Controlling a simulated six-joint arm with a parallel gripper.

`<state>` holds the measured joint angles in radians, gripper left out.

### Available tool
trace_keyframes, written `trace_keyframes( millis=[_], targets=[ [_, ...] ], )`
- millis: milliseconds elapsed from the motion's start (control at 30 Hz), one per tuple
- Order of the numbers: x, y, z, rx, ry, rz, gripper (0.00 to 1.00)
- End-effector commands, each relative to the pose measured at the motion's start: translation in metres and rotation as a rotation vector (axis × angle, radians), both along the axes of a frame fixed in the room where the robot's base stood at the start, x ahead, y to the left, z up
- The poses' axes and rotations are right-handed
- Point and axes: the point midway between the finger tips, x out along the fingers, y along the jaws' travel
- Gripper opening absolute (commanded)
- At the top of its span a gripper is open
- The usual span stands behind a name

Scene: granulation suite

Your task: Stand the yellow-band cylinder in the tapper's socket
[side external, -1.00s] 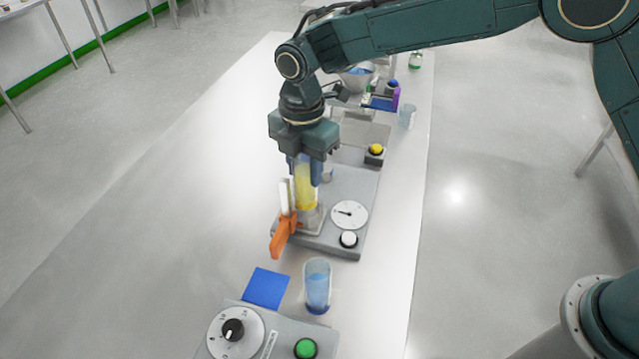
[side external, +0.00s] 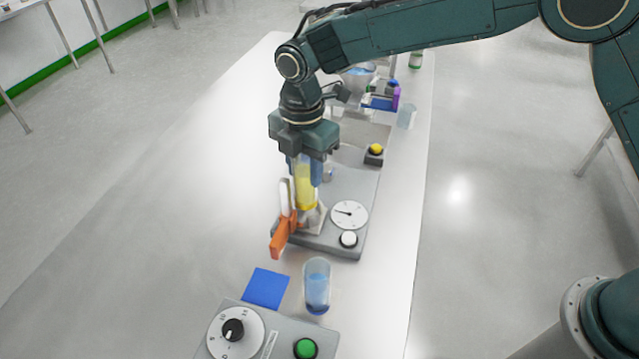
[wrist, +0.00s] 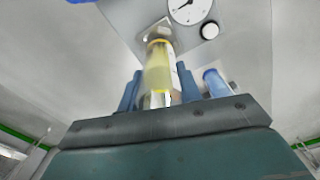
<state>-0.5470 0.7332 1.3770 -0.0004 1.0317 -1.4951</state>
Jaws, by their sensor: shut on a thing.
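The yellow-band cylinder (side external: 305,188) is a clear tube with yellow contents, held upright by my gripper (side external: 305,168). My gripper is shut on its upper part, with blue fingers on either side. In the wrist view the cylinder (wrist: 158,68) runs away from the fingers toward the tapper's socket. The tapper (side external: 345,188) is a grey base with a white dial, a white button and an orange lever (side external: 283,236). The cylinder's lower end is at the pale socket (side external: 308,219); I cannot tell whether it is fully seated.
A clear cylinder with blue contents (side external: 317,287) stands just in front of the tapper. A blue square (side external: 266,288) lies beside it. A grey unit with a knob and green button (side external: 305,348) is nearest. A clear beaker (side external: 406,116) stands farther back. The table's left side is clear.

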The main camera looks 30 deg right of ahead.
Motion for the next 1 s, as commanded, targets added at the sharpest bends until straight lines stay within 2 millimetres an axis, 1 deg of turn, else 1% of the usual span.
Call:
trace_keyframes(
  millis=[367,1000],
  targets=[
    [0.0,0.0,-0.001,0.0,-0.001,0.0,0.0],
    [0.0,0.0,-0.012,0.0,0.0,0.0,0.0]
  ],
)
